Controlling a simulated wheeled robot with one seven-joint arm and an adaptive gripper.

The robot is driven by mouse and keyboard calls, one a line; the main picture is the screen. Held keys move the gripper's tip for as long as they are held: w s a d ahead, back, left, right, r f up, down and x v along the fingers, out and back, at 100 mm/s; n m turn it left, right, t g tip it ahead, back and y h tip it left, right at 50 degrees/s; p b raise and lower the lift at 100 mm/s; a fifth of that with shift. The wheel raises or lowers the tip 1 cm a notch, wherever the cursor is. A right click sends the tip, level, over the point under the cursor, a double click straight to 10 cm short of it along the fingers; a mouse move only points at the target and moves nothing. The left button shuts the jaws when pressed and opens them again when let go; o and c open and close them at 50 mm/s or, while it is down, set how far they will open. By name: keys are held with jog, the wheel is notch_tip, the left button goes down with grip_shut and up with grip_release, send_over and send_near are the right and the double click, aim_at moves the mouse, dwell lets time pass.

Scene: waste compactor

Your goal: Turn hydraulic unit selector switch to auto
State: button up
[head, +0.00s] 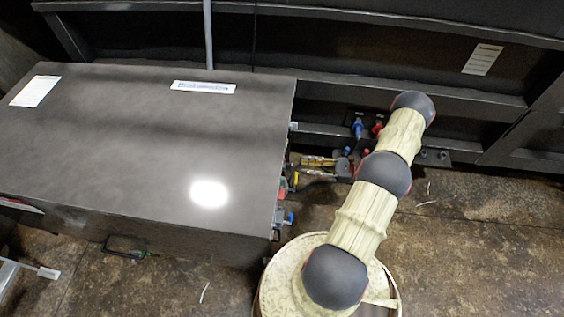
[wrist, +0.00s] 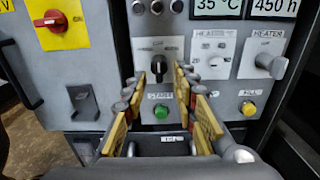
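In the wrist view, a black rotary selector switch (wrist: 158,66) sits on a light plate on the grey control panel. Its handle looks roughly upright; the lettering around it is too small to read. A green button (wrist: 161,112) labelled START is below it. My gripper (wrist: 160,80) is open, with its yellow-padded fingers pointing at the panel and the black switch seen between the tips. Contact with the switch cannot be told. In the head view, my gripper (head: 304,167) is beside the right end of the grey cabinet (head: 150,130), whose panel face is mostly hidden.
In the head view, a dark metal wall (head: 350,55) stands behind; floor is open at right.

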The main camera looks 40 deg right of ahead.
aim_at(289, 164)
jog(key=x, duration=0.2)
jog(key=b+x, duration=0.1)
jog(key=x, duration=0.4)
jog(key=shift+w+a+r+b, duration=0.2)
jog(key=shift+a+r+b, duration=0.1)
jog(key=shift+a+r, duration=0.05)
jog(key=shift+c, duration=1.3)
jog(key=c, duration=0.4)
grip_shut()
